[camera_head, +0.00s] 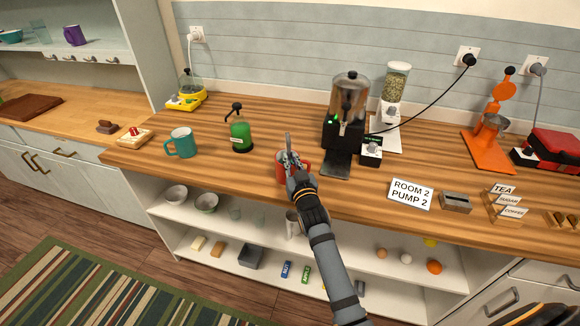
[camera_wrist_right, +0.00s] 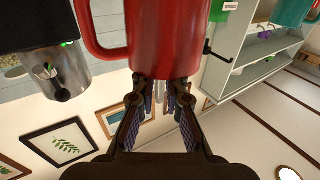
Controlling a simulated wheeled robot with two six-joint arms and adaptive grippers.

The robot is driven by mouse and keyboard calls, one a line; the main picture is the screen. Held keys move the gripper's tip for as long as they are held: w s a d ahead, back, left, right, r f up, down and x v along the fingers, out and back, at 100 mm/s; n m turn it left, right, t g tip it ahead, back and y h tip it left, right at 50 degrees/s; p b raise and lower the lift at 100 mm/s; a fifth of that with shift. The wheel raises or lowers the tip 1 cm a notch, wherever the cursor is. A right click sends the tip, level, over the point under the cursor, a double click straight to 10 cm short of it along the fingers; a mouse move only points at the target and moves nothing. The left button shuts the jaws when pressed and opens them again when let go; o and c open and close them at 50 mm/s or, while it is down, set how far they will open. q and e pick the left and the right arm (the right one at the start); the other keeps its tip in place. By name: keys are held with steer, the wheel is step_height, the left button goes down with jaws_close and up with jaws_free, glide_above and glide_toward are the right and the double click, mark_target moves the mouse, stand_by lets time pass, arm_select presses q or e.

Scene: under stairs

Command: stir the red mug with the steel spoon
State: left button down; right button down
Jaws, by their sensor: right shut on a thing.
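The red mug (camera_head: 279,168) stands on the wooden counter, partly hidden behind my right gripper (camera_head: 291,162). In the right wrist view the mug (camera_wrist_right: 168,38) fills the top middle, just beyond the fingertips, with its handle on the left. My right gripper (camera_wrist_right: 164,82) is shut on the steel spoon (camera_wrist_right: 164,96), a thin piece of which shows between the fingers. In the head view a narrow grey upright part of the spoon (camera_head: 287,140) rises above the gripper. I cannot tell whether the spoon's bowl is inside the mug. My left gripper is not in view.
A sign (camera_head: 410,194) and a small metal box (camera_head: 456,202) lie along the front edge. Shelves below hold several small items.

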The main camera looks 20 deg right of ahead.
steer(key=r+p, duration=0.2)
steer(key=w+r+p, duration=0.1)
steer(key=r+p, duration=0.1)
steer(key=r, duration=0.1)
steer(key=r+p, duration=0.1)
steer(key=r, duration=0.2)
steer(key=shift+w+d+r+p, duration=0.1)
steer(key=shift+w+d+p, duration=0.05)
steer(key=shift+w+p, duration=0.25)
steer(key=shift+r, duration=0.1)
step_height(320, 180, up, 4)
steer(key=p, duration=0.3)
steer(key=shift+s+p, duration=0.1)
steer(key=shift+p, duration=0.2)
steer(key=shift+f, duration=0.2)
